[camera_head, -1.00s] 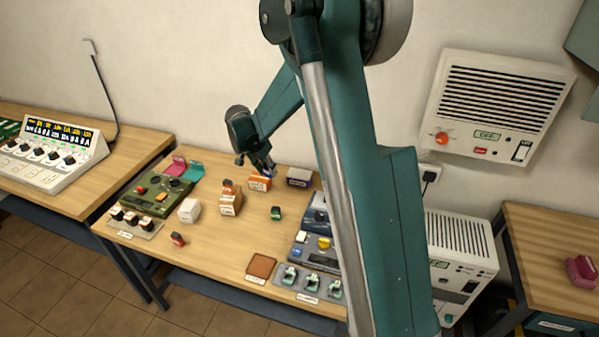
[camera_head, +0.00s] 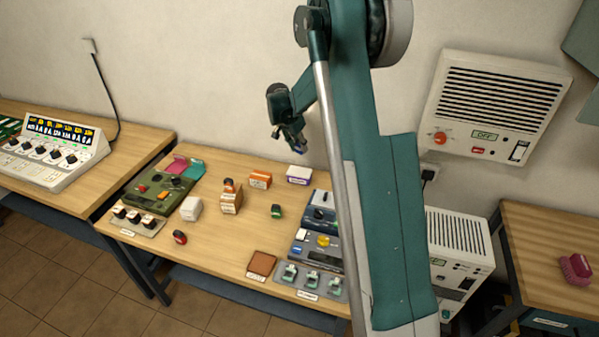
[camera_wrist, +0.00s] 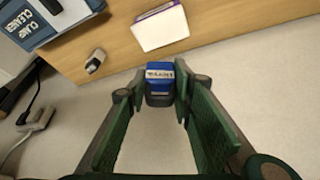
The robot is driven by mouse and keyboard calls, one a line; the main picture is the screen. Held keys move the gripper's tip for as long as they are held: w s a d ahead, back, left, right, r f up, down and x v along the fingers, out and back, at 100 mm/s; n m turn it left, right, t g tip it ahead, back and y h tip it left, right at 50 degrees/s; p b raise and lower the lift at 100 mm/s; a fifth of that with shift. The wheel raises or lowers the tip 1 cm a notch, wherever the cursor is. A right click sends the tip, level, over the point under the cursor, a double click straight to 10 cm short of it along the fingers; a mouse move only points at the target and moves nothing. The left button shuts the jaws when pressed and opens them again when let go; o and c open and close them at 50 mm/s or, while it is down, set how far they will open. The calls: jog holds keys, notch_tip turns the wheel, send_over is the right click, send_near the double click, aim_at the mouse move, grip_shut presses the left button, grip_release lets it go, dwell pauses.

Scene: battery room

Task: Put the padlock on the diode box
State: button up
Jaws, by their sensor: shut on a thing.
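My gripper (camera_wrist: 160,95) is shut on a small blue block with a white label and a dark end, which I take to be the padlock (camera_wrist: 159,78). In the head view the gripper (camera_head: 298,148) holds it in the air above the table's back edge. Below it stands a white box with purple trim (camera_head: 299,175), apart from the padlock; it also shows in the wrist view (camera_wrist: 161,28). A white and orange box (camera_head: 260,180) and a brown and white box (camera_head: 231,203) stand to its left. I cannot read which one is the diode box.
A small red object (camera_head: 180,237), a small green one (camera_head: 276,211) and a brown pad (camera_head: 262,263) lie on the table. A green device (camera_head: 157,190) stands left, blue-grey devices (camera_head: 318,216) right, beside my arm. The wall is close behind.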

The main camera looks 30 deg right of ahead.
send_over(302, 169)
jog(key=a, duration=0.2)
jog(key=shift+s+d+f, duration=0.1)
jog(key=shift+s+f, duration=0.05)
jog(key=shift+f, duration=1.4)
jog(key=shift+s+d+f, duration=0.1)
jog(key=shift+s+f, duration=0.05)
jog(key=shift+f, duration=1.4)
jog(key=shift+f, duration=1.9)
jog(key=shift+f+b, duration=0.15)
jog(key=shift+b, duration=0.25)
jog(key=o, duration=1)
jog(key=shift+c, duration=0.2)
jog(key=shift+r, duration=0.25)
jog(key=v, duration=1.2)
jog(key=shift+p, duration=0.45)
